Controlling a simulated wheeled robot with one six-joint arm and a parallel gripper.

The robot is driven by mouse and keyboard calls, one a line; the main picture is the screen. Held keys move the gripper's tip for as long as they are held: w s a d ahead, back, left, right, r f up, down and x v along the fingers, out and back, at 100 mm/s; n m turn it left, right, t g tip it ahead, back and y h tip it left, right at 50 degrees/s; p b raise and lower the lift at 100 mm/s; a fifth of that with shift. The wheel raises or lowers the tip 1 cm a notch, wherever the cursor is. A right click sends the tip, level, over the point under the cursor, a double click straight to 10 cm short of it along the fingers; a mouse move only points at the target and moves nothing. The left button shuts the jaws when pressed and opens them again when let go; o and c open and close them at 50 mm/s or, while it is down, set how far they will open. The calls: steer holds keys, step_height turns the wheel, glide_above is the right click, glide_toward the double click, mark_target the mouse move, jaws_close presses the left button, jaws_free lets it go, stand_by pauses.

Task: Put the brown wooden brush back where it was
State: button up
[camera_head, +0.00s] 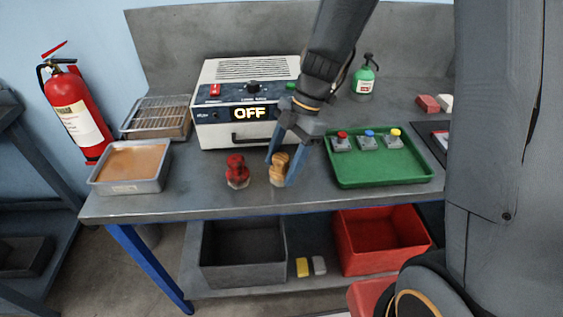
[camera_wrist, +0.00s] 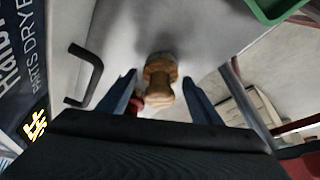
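The brown wooden brush (camera_head: 279,168) stands upright on the grey bench near its front edge, just right of a similar red brush (camera_head: 237,171). My gripper (camera_head: 281,173) is lowered over the brown brush, with one blue finger on each side. In the wrist view, the brown brush (camera_wrist: 160,78) lies between the open fingertips (camera_wrist: 159,77), with a visible gap on both sides. Its lower end is partly hidden in the head view. Part of the red brush (camera_wrist: 135,106) shows beside the left finger.
A dryer reading OFF (camera_head: 249,88) stands behind the brushes. A green tray (camera_head: 381,176) with three colour-knobbed blocks lies to the right. A metal pan of brown contents (camera_head: 126,187) and a wire rack (camera_head: 157,107) are at left. A green bottle (camera_head: 365,78) stands behind.

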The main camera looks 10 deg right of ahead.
steer(key=shift+o, duration=0.2)
steer(key=shift+r, duration=0.1)
steer(key=shift+r, duration=0.15)
steer(key=b+v, duration=0.3)
steer(key=v, duration=0.9)
